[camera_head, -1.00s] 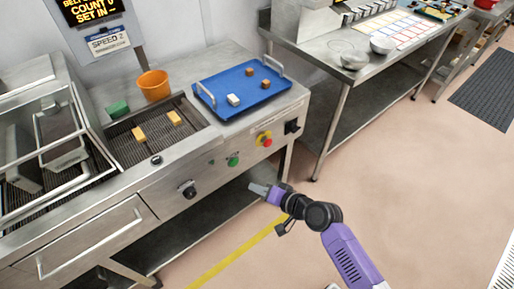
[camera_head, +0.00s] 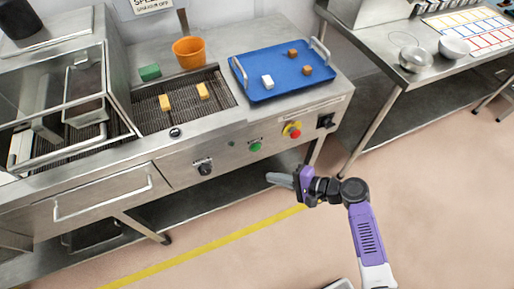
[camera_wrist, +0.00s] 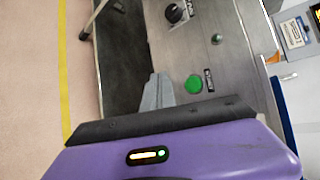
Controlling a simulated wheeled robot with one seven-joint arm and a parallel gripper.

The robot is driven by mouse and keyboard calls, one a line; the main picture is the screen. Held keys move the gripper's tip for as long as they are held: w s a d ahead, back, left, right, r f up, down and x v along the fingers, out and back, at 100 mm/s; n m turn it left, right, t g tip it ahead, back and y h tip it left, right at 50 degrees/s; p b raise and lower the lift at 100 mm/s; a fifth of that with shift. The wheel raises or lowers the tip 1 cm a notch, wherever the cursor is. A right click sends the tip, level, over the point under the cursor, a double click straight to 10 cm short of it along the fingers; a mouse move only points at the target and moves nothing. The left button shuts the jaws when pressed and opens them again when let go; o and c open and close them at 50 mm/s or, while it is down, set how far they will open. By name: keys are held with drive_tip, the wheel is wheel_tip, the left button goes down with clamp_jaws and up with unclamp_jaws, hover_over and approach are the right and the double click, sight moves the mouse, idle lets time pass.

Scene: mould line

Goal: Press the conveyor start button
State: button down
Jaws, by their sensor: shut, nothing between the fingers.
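The conveyor's front panel (camera_head: 222,158) carries a round green button (camera_head: 256,147), left of a red emergency button on a yellow base (camera_head: 294,131). The green button also shows in the wrist view (camera_wrist: 194,84), just beyond and right of the fingers. My gripper (camera_head: 270,179) is shut and empty. It is in front of the panel, lower in the picture than the green button, and apart from it. In the wrist view its grey fingers (camera_wrist: 157,92) are together. The label by the green button is too small to read.
A black knob (camera_head: 204,169) sits left on the panel, a black switch (camera_head: 326,121) at its right end. A blue tray (camera_head: 246,93) with small blocks and an orange bucket (camera_head: 189,52) stand on top. The floor (camera_head: 255,259) in front is clear.

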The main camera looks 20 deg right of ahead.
sight(256, 148)
drive_tip(key=w+b, duration=0.3)
drive_tip(key=w, duration=0.5)
drive_tip(key=shift+w, duration=0.2)
idle(1.9)
drive_tip(key=shift+w, duration=0.4)
